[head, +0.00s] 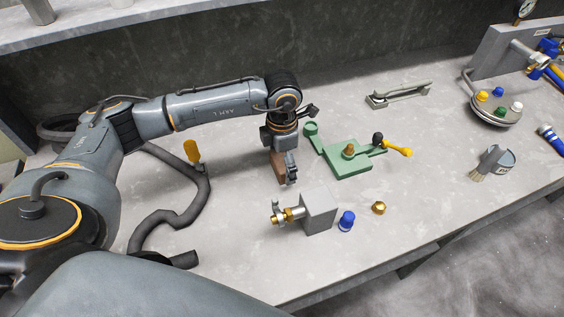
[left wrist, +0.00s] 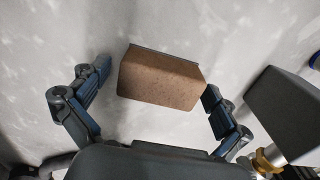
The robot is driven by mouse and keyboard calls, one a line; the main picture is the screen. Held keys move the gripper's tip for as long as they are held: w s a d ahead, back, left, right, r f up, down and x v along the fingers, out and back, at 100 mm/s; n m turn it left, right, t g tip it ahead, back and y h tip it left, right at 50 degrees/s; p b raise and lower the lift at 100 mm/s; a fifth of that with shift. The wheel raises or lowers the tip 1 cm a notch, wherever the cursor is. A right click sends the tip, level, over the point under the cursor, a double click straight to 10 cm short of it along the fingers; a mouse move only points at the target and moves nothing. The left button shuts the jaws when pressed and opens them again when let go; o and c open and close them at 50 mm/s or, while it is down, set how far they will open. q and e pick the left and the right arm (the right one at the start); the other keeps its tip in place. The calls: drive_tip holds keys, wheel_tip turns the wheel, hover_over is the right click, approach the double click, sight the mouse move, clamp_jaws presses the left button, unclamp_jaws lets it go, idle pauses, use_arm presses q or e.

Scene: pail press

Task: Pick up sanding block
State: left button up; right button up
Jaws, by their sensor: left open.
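The sanding block (head: 278,166) is a brown, cork-like block on the grey bench, partly hidden behind my left gripper in the head view. In the left wrist view the sanding block (left wrist: 160,80) lies between the two spread fingers. My left gripper (head: 287,175) points down over it, open. In the left wrist view the left gripper (left wrist: 155,92) has its right finger close to the block's right edge, and a wider gap shows on the left side. I cannot tell whether that right finger touches it. My right gripper is in neither view.
A grey box with a brass valve (head: 318,211) stands close in front of the gripper. A blue cap (head: 347,221) and brass nut (head: 379,208) lie beside it. A green fixture (head: 350,160) is to the right. A dark hose (head: 180,205) lies left.

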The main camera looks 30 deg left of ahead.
use_arm(q)
drive_tip(key=c, duration=1.1)
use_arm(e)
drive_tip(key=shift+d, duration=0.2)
use_arm(q)
drive_tip(key=shift+r, duration=0.1)
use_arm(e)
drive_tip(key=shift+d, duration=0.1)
use_arm(q)
drive_tip(key=shift+r, duration=0.6)
drive_tip(key=shift+s+a+r+b, duration=0.45)
drive_tip(key=shift+s+r+b, duration=0.3)
drive_tip(key=shift+s+r, duration=1.4)
drive_tip(key=shift+s+a+r+b, duration=0.5)
drive_tip(key=shift+s+r+b, duration=0.25)
drive_tip(key=shift+s+r, duration=1.35)
drive_tip(key=shift+s+a+r+b, duration=0.45)
drive_tip(key=shift+s+r+b, duration=0.3)
drive_tip(key=shift+s+r, duration=1.4)
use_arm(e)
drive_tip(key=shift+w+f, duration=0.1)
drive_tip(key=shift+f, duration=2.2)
use_arm(q)
drive_tip(key=shift+s+f, duration=0.5)
drive_tip(key=shift+f, duration=0.05)
